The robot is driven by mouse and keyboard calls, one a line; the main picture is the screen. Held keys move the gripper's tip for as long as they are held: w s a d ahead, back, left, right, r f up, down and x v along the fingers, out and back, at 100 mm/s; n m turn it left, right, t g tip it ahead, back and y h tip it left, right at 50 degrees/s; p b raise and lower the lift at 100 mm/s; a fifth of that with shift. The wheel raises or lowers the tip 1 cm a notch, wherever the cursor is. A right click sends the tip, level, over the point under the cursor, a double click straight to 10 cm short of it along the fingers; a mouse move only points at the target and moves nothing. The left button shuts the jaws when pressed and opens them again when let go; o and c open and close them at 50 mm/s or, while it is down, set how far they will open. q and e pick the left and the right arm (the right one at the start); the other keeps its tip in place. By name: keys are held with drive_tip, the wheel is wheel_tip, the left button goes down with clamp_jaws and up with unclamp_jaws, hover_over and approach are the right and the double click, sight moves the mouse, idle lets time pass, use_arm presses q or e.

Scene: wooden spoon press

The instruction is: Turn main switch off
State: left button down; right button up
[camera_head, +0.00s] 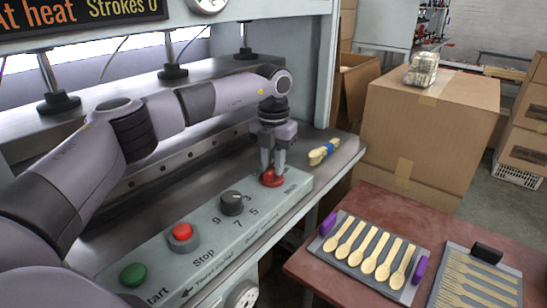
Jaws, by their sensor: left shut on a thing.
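The main switch is a red knob (272,178) at the far right end of the grey control panel (213,222), beside a label that reads as "Main". My left gripper (272,171) points down over it, with its two fingers shut on the red knob. The gripper partly hides the knob, and its exact turn angle cannot be told. My right gripper is not in view.
The panel also holds a black dial (232,203), a red stop button (183,236) and a green start button (133,274). A bundle of spoons (323,152) lies on the press bed. A red-brown table (350,198) holds trays of wooden cutlery. Cardboard boxes (425,130) stand behind.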

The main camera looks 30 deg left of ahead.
use_arm(q)
drive_tip(key=shift+a+r+n+p, duration=0.1)
drive_tip(key=shift+r+n+p, duration=0.1)
drive_tip(key=shift+n+p, duration=0.6)
drive_tip(key=shift+n, duration=0.7)
drive_tip(key=n+p, duration=0.1)
drive_tip(key=n, duration=0.1)
drive_tip(key=n+p, duration=0.2)
drive_tip(key=n, duration=0.1)
drive_tip(key=shift+s+a+p, duration=0.1)
drive_tip(key=shift+a+p, duration=0.1)
drive_tip(key=shift+p, duration=0.1)
drive_tip(key=n+p, duration=0.2)
drive_tip(key=n, duration=0.1)
drive_tip(key=shift+n, duration=0.4)
drive_tip(key=shift+s+a+n+p, duration=0.15)
drive_tip(key=shift+n+p, duration=0.6)
drive_tip(key=shift+n, duration=0.95)
drive_tip(key=shift+f, duration=0.1)
drive_tip(key=c, duration=1)
unclamp_jaws()
